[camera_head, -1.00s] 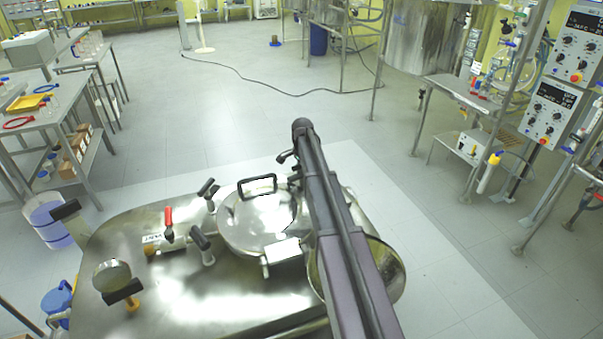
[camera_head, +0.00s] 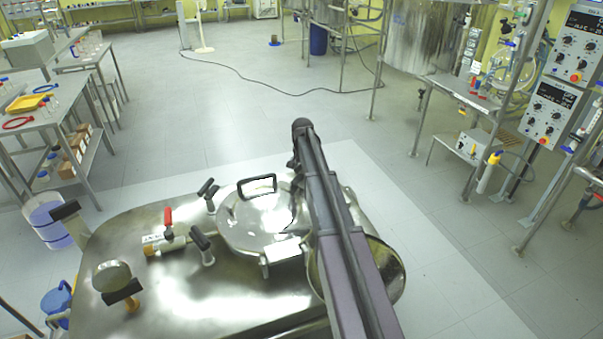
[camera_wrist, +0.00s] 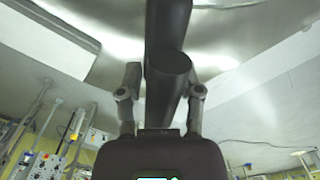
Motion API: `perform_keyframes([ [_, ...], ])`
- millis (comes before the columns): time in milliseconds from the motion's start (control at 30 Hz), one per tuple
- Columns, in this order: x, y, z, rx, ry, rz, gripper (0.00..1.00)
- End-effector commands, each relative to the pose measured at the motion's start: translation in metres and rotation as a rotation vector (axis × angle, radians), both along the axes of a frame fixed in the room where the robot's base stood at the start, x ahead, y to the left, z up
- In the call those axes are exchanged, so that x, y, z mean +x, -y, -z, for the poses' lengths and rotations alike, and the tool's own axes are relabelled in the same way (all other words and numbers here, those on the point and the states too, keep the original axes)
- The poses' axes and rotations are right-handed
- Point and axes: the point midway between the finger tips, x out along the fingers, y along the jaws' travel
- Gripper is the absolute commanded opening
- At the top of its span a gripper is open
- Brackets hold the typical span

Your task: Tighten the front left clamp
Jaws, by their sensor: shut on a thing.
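In the wrist view, my gripper (camera_wrist: 163,88) has one grey finger on each side of a dark, round clamp handle (camera_wrist: 168,68) and is shut on it. Shiny metal lies behind the handle. In the head view, my arm covers most of the gripper and held handle, at the far right side of the round steel lid (camera_head: 240,228). Two other clamps with black T-handles stand at the lid's left rim, one farther back (camera_head: 208,188) and one nearer (camera_head: 201,239). The held clamp's lower part is hidden.
The lid has a black loop handle (camera_head: 257,186). A red-handled valve (camera_head: 168,222) and a round gauge (camera_head: 111,277) stand on the vessel top to the left. An open round port (camera_head: 388,270) lies partly behind my arm.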

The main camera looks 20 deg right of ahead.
Motion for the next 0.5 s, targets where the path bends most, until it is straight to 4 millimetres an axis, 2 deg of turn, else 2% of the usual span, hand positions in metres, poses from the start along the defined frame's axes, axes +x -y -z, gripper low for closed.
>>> perform_keyframes([
  [233,-0.0013,-0.0007,0.0000,0.001,-0.003,-0.003,0.00],
  [267,-0.0013,-0.0007,0.0000,0.001,-0.003,-0.003,0.53],
  [300,-0.0013,-0.0008,0.0000,0.001,-0.003,-0.002,0.57],
  [500,-0.0006,-0.0008,0.0000,0.001,-0.001,-0.001,0.57],
])
